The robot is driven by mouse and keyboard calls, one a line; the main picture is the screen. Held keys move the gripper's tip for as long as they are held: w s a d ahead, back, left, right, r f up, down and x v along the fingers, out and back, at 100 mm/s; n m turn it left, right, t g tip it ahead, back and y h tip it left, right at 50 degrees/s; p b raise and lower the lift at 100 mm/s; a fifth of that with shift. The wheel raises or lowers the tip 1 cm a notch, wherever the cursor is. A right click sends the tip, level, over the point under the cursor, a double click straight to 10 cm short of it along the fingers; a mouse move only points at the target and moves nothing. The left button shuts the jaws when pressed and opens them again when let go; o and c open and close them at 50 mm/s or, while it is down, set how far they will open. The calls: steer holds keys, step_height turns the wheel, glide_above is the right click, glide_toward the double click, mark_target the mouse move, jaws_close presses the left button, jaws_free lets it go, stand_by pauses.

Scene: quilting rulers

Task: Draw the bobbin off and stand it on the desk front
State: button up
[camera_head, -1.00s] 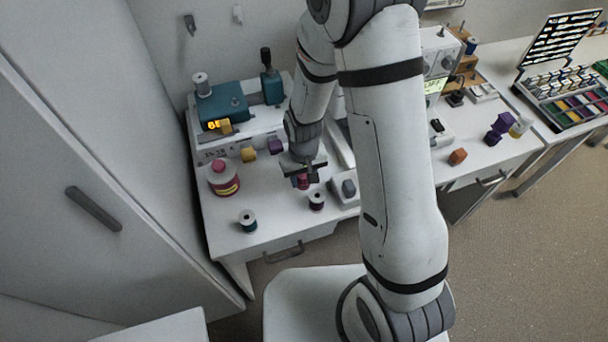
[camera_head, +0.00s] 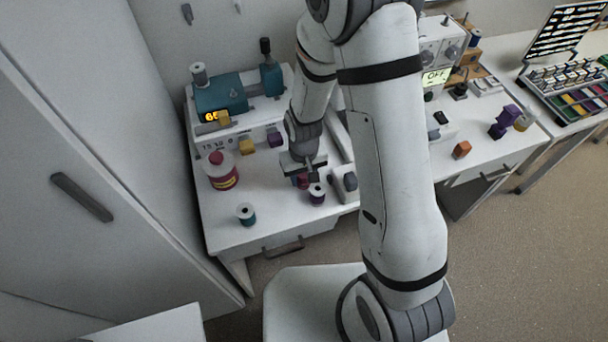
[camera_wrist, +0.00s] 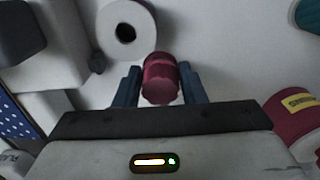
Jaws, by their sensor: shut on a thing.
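My gripper (camera_head: 303,170) is over the white desk (camera_head: 275,212), pointing down. In the wrist view its two dark fingers (camera_wrist: 160,88) are shut on a crimson bobbin (camera_wrist: 160,78), one on each side. In the head view the bobbin (camera_head: 302,182) shows only partly below the gripper. I cannot tell whether it touches the desk.
A teal spool (camera_head: 246,214) stands near the desk's front edge. A large crimson spool with a yellow label (camera_head: 222,172) stands left of the gripper. A pale holder (camera_head: 344,184) is close on the right. Yellow (camera_head: 247,146) and purple (camera_head: 275,139) blocks are behind. Bare desk lies front-left.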

steer(key=shift+f+b, duration=0.5)
steer(key=shift+f, duration=0.15)
steer(key=o, duration=1.2)
steer(key=shift+o, duration=0.2)
step_height(320, 180, up, 8)
steer(key=shift+f, duration=0.1)
steer(key=shift+d+r, duration=0.1)
steer(key=shift+r, duration=0.2)
steer(key=s+d+r+m+t, duration=0.1)
steer(key=s+d+r, duration=0.5)
steer(key=r, duration=0.3)
steer(key=s+d+r+m+t, duration=0.1)
steer(key=s+d+r+m, duration=0.1)
steer(key=s+d+r, duration=0.4)
step_height(320, 180, up, 4)
steer(key=shift+f+t, duration=0.1)
steer(key=shift+t, duration=0.2)
